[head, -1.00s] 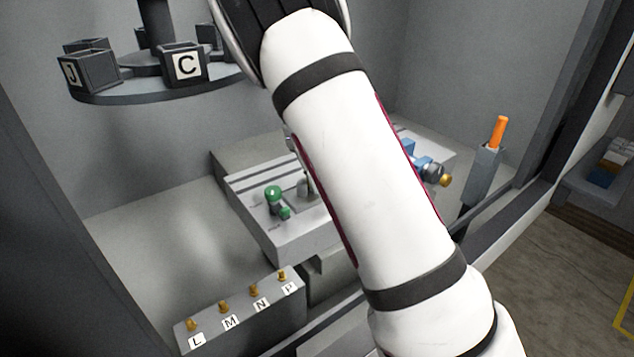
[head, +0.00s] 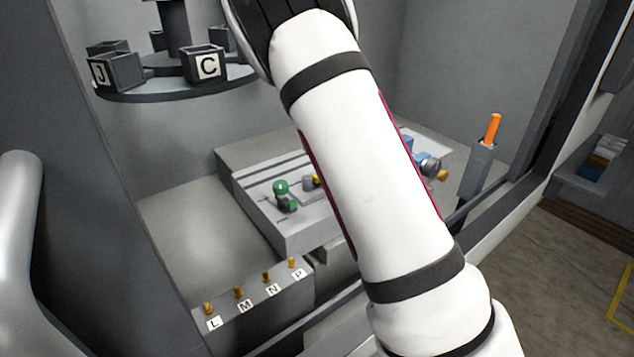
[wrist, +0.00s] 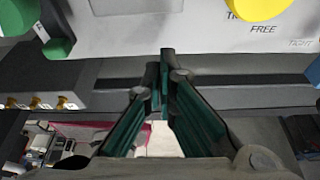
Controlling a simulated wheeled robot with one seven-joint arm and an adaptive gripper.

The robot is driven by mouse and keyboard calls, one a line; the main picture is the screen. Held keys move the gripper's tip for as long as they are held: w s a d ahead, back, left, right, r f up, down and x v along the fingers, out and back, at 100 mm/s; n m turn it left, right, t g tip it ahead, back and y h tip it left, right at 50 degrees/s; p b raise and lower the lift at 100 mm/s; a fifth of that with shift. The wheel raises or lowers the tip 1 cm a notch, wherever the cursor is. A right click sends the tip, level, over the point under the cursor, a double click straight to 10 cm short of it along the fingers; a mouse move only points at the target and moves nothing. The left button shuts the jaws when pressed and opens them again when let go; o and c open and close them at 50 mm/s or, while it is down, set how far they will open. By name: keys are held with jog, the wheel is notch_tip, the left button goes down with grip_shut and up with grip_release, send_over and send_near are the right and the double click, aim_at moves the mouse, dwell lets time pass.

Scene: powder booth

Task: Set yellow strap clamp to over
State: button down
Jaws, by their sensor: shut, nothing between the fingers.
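The yellow strap clamp shows as a yellow rounded part (wrist: 255,8) at the top right of the wrist view, cut off by the frame edge. Printed words beside it read FREE and TIGHT, with a third word partly covered. My gripper is hidden in the head view.
A green-knobbed clamp (head: 281,188) stands on the block's left part. Blue parts (head: 424,157) are at its right. A box with brass pegs (head: 239,292) labelled L, M, N, P stands in front. A carousel of lettered bins (head: 205,64) and an orange-handled tool (head: 493,129) stand around.

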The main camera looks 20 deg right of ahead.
jog(key=b+v, duration=0.1)
jog(key=v, duration=0.9)
jog(key=shift+a+r, duration=0.1)
jog(key=s+a+r+n+t+y, duration=0.15)
jog(key=s+r+n, duration=0.25)
jog(key=s+n, duration=0.45)
jog(key=s+a+r+n+t+y, duration=0.1)
jog(key=s+a+r+n+t, duration=0.2)
jog(key=s+n, duration=0.55)
jog(key=s+a+f+n+t+h, duration=0.1)
jog(key=s+a+n, duration=0.1)
jog(key=s+n, duration=0.5)
jog(key=s+a+f+n+t+h, duration=0.1)
jog(key=s+a+f+n+t, duration=0.1)
jog(key=s+n, duration=0.5)
jog(key=n, duration=0.3)
jog(key=shift+a+f, duration=0.25)
jog(key=shift+a, duration=0.15)
